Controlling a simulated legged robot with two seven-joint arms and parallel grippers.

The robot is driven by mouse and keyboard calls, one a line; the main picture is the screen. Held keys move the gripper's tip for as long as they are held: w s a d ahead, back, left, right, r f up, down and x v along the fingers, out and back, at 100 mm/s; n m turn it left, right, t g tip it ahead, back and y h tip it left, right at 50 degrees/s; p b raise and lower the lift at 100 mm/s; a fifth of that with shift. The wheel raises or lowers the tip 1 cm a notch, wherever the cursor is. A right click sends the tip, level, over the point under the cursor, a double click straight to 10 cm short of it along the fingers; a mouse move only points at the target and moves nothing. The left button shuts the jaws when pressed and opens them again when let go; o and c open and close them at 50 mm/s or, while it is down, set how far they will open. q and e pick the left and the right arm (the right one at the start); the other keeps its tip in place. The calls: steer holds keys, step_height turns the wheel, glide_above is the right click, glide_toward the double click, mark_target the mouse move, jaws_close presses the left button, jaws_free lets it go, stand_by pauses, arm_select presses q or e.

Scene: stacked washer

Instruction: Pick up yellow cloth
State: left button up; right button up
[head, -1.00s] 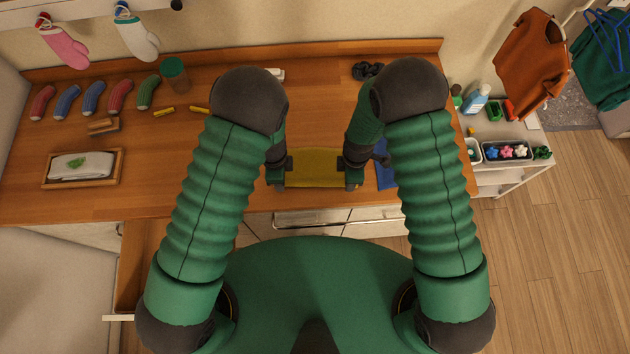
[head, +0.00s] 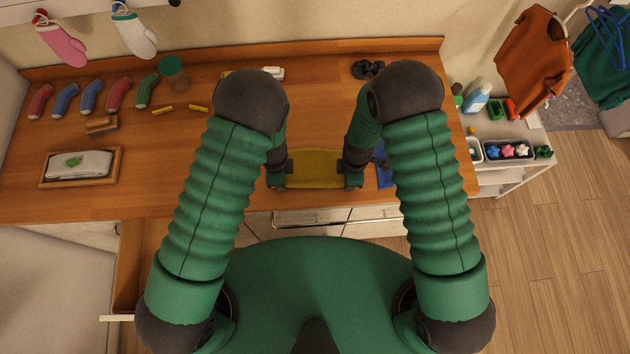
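The yellow cloth (head: 315,170) lies flat as a rectangle at the front middle of the wooden counter, between my two grippers. My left gripper (head: 278,172) is at the cloth's left edge, and my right gripper (head: 353,172) is at its right edge. The fingertips are small and dark here, and I cannot tell whether either is closed on the cloth. A blue cloth (head: 384,176) lies just right of my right gripper, partly hidden by my arm.
A wooden tray (head: 118,166) with a folded white cloth stands at the left. Black items (head: 367,70) lie at the back. A white shelf (head: 515,155) stands right of the counter.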

arm_select(q)
jaws_close()
arm_select(e)
jaws_close()
